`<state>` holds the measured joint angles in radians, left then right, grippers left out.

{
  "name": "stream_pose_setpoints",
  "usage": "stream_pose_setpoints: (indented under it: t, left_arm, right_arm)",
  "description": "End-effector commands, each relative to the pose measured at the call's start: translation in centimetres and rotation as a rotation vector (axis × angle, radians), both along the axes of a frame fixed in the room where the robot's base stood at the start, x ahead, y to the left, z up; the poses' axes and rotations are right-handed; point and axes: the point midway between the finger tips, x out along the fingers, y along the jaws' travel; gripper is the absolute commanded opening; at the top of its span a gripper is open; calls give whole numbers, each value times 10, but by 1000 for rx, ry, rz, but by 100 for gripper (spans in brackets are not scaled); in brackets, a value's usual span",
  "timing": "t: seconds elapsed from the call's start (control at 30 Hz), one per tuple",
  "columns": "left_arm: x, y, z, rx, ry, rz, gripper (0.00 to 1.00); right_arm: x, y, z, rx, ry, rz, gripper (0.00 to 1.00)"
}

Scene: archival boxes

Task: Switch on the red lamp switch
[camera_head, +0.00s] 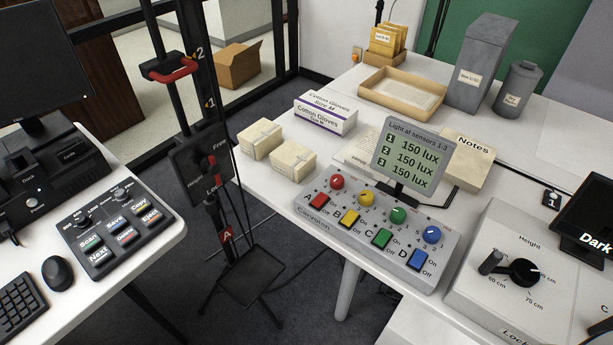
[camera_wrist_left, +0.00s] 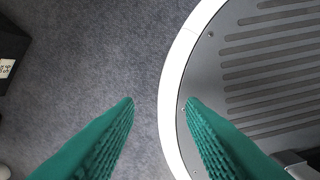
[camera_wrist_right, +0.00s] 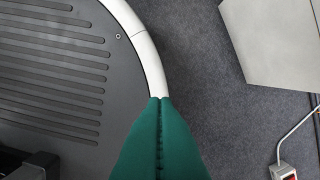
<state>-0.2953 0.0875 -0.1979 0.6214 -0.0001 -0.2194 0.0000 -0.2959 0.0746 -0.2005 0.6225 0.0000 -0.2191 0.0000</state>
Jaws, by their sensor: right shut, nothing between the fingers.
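The lamp control panel (camera_head: 385,232) stands on the white table in the head view. Its red switch (camera_head: 319,201), marked A with On and Off labels, is at the left end of the switch row. Which way it is tipped is too small to tell. A red knob (camera_head: 337,182) sits behind it. The display (camera_head: 409,158) reads 150 lux for sensors 1, 2 and 3. Neither gripper shows in the head view. My left gripper (camera_wrist_left: 159,101) is open and empty above the floor and my base. My right gripper (camera_wrist_right: 160,99) is shut and empty, also pointing down.
Yellow (camera_head: 349,219), green (camera_head: 382,239) and blue (camera_head: 417,259) switches share the panel. Small cartons (camera_head: 293,160) stand behind its left end. A height dial box (camera_head: 520,272) is to the right. A black stand (camera_head: 205,170) rises left of the table.

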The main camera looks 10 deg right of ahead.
Motion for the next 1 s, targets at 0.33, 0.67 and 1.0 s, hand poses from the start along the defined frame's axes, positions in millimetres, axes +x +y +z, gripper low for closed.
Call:
stream_pose_setpoints:
  t: [0.33, 0.67, 1.0]
  left_arm:
    - [-9, -12, -1, -15, 13, 2, 36]
    - [-10, -10, 5, -11, 16, -1, 36]
    - [-4, -7, 19, -8, 6, 0, 36]
  right_arm:
    - [-10, -6, 0, -8, 16, 1, 0]
    - [79, -9, 29, -8, -74, 39, 0]
    - [262, 21, 176, 46, -267, 208, 0]
